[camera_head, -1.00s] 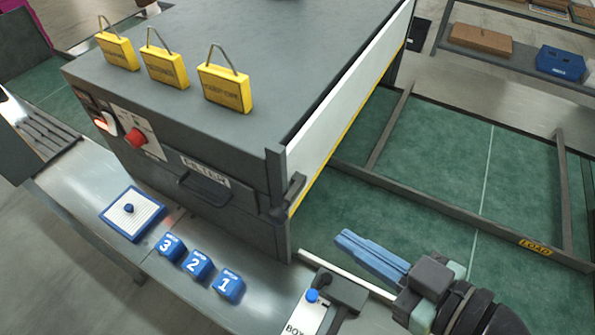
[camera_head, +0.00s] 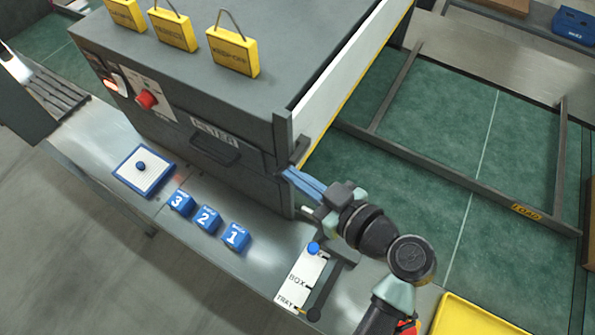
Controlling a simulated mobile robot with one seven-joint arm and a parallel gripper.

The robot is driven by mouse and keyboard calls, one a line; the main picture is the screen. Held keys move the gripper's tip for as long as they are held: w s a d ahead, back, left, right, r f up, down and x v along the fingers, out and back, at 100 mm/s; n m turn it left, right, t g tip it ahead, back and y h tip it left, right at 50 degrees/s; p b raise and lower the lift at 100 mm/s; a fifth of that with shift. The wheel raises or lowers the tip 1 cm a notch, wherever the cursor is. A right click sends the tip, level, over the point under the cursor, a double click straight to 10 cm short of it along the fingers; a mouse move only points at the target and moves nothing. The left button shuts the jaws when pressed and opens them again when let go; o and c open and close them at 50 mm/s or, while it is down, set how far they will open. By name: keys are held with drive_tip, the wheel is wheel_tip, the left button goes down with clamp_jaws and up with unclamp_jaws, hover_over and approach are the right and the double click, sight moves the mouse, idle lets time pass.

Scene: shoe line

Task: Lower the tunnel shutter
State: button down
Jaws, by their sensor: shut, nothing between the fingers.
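The tunnel is a big grey box (camera_head: 240,90). Its shutter is a white panel (camera_head: 345,72) with a yellow lower edge, on the box's right side by the green belt. A dark handle (camera_head: 299,150) sticks out at the shutter's near end, beside an upright post. My gripper (camera_head: 287,172) has blue fingers and is shut and empty. Its fingertips are at the box's near right corner, just below the handle. I cannot tell whether they touch it. The gap under the shutter is partly hidden by the gripper and post.
A BOX/TRAY selector (camera_head: 300,282) with a blue knob stands in front of the gripper. Numbered blue blocks (camera_head: 207,219) and a blue-edged pad (camera_head: 143,172) lie on the metal ledge. Yellow tags (camera_head: 233,52) stand on the box. The green belt (camera_head: 440,130) has dark rails and is otherwise clear.

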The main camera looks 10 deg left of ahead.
drive_tip(key=shift+f, duration=0.2)
wheel_tip(320, 180, down, 21)
drive_tip(key=b, duration=2.1)
drive_tip(key=shift+r+b, duration=0.15)
drive_tip(key=shift+b, duration=0.15)
drive_tip(key=shift+s, duration=0.1)
